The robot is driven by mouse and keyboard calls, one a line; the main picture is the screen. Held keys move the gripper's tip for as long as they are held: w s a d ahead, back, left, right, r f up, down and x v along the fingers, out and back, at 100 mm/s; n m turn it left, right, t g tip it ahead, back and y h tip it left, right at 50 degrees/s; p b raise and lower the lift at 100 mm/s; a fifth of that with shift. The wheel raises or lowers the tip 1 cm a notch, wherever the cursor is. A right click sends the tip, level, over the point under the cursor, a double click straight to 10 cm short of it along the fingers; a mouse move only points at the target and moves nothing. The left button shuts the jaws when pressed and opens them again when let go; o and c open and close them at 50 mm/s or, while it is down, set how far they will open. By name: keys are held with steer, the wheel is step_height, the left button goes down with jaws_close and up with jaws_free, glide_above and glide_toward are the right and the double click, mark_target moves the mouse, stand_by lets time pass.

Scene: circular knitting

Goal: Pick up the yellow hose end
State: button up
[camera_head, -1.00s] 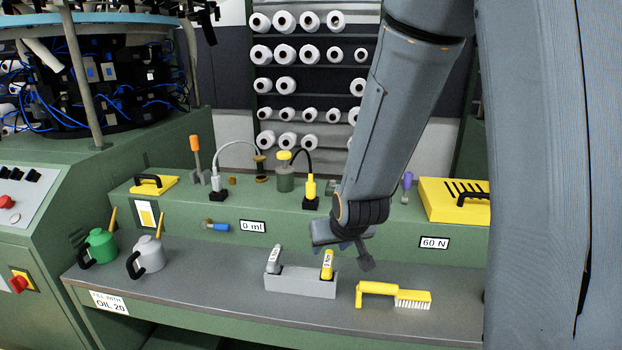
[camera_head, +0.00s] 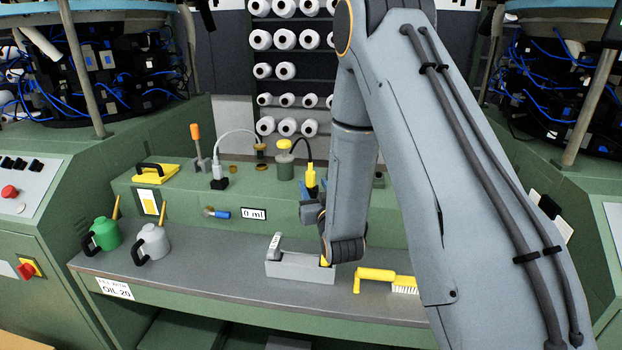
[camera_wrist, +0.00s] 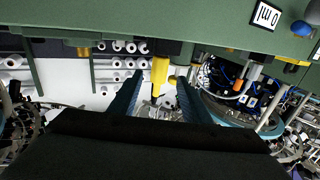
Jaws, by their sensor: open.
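The yellow hose end (camera_head: 311,177) stands upright in a black socket on the green ledge in the head view. A black hose curves from its top towards a yellow-lidded pot. My gripper (camera_head: 313,208) is beside and in front of the hose end, partly hidden by my own arm. In the wrist view, which is upside down, the yellow hose end (camera_wrist: 160,72) shows between the tips of my two open fingers (camera_wrist: 158,82). I cannot tell whether either finger touches it.
A grey hose end (camera_head: 217,172) stands further left on the ledge. The yellow-lidded pot (camera_head: 284,165) is close by on the left. Below are a grey holder (camera_head: 300,271), a yellow brush (camera_head: 385,278) and two oil cans, one green (camera_head: 104,234) and one grey (camera_head: 153,242).

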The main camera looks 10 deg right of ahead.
mark_target(311, 177)
steer(key=shift+w+r+p, duration=0.2)
steer(key=shift+w+p, duration=1.2)
steer(key=shift+w, duration=1.55)
jaws_close()
steer(key=shift+r, duration=0.15)
